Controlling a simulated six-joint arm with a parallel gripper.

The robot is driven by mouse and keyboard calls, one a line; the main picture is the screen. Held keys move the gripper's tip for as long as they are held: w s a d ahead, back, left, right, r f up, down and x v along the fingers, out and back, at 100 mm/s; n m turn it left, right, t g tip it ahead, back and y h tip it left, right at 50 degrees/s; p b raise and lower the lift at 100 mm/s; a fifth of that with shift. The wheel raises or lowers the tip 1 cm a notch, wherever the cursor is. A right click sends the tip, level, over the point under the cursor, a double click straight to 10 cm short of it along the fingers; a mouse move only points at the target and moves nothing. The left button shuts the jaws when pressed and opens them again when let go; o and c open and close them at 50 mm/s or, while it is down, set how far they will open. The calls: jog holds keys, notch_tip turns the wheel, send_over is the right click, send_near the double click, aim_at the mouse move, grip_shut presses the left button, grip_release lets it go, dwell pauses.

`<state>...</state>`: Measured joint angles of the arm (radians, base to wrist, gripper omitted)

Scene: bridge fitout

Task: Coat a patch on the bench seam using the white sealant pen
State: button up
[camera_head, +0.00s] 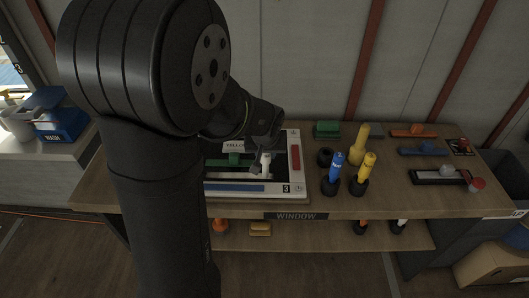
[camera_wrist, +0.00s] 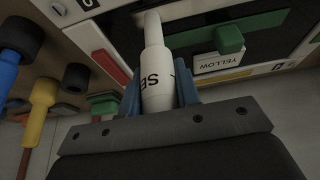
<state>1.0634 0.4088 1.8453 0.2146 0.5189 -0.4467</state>
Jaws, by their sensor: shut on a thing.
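The white sealant pen (camera_wrist: 157,78) has dark lettering, partly cut off to "SE". My gripper (camera_wrist: 160,95) is shut on it, with a blue finger on each side. In the head view the pen (camera_head: 266,158) is over the white-framed panel (camera_head: 299,186) on the bench, below my wrist. In the wrist view its narrow tip points at the panel's dark inset. I cannot tell whether the tip touches. The seam and any coating on it cannot be made out clearly. My arm hides the panel's left part.
On the panel are a green block (camera_head: 234,159), a "YELLOW" label (camera_wrist: 222,63), a red strip (camera_head: 295,158) and a blue strip (camera_head: 238,188). Blue (camera_head: 336,168) and yellow (camera_head: 365,168) pens stand in dark holders to the right. Several coloured tools lie farther right. Bare bench lies between them.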

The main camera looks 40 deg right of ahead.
jog(key=shift+w+a, duration=8.05)
notch_tip(320, 180, up, 8)
jog(key=w+a+f+n+y, duration=0.1)
jog(key=w+a+f+n, duration=0.2)
jog(key=a, duration=0.6)
jog(key=w+a+f+n+t+y, duration=0.1)
jog(key=w+a+f+n, duration=0.1)
jog(key=a, duration=0.7)
jog(key=w+a+f+n+y, duration=0.1)
jog(key=w+a+f+n, duration=0.2)
jog(key=a+f, duration=0.3)
jog(key=a+n, duration=0.1)
jog(key=a, duration=0.2)
jog(key=shift+w+f, duration=0.25)
jog(key=shift+w, duration=0.1)
